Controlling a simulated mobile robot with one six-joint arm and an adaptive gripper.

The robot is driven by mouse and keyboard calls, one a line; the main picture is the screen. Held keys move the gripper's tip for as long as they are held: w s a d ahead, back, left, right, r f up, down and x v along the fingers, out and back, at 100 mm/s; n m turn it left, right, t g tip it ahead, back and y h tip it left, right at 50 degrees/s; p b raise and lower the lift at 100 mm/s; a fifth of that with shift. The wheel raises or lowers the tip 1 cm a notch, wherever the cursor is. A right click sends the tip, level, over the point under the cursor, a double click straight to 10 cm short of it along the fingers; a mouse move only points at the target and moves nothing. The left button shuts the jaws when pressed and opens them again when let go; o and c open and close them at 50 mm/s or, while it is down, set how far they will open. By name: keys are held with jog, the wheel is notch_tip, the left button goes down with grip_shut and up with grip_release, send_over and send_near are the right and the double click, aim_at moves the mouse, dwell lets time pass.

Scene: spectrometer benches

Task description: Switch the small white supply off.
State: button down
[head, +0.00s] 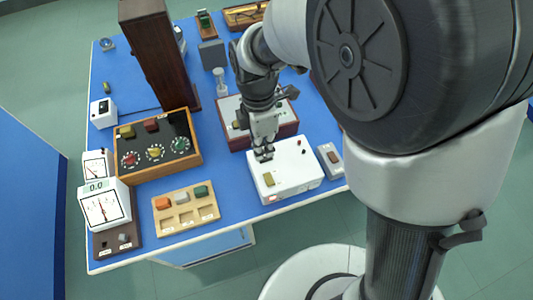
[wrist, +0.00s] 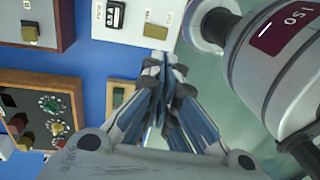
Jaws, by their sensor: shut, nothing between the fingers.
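A white supply box (head: 297,163) stands near the front edge of the bench. It has a yellowish rocker switch (head: 268,180), a small red-lit spot (head: 271,198) at its front, and red and black dots on top. In the wrist view the white box (wrist: 135,40) is at the top, with its yellowish switch (wrist: 155,31) just beyond my fingertips. My gripper (head: 263,155) is shut and empty, pointing down over the box's back left part. It also shows in the wrist view (wrist: 158,75). I cannot tell whether it touches the box, nor read the switch position.
A red-brown box (head: 289,131) stands behind. A smaller pale unit (head: 331,160) with a dark red switch is to the right. A wooden dial box (head: 187,168), a block tray (head: 184,224) and white meters (head: 104,209) are left. A tall dark block (head: 160,55) rises behind.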

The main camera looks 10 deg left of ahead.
aim_at(267, 184)
jog(key=f+b, duration=0.1)
jog(key=f, duration=0.3)
jog(key=s+f+b, duration=0.1)
jog(key=f+b, duration=0.1)
jog(key=f, duration=0.2)
jog(key=d+f+b, duration=0.1)
jog(key=f, duration=0.4)
jog(key=shift+s, duration=0.3)
jog(key=shift+s+d+f, duration=0.1)
jog(key=shift+s+f, duration=0.1)
jog(key=shift+f, duration=0.2)
jog(key=shift+w, duration=0.15)
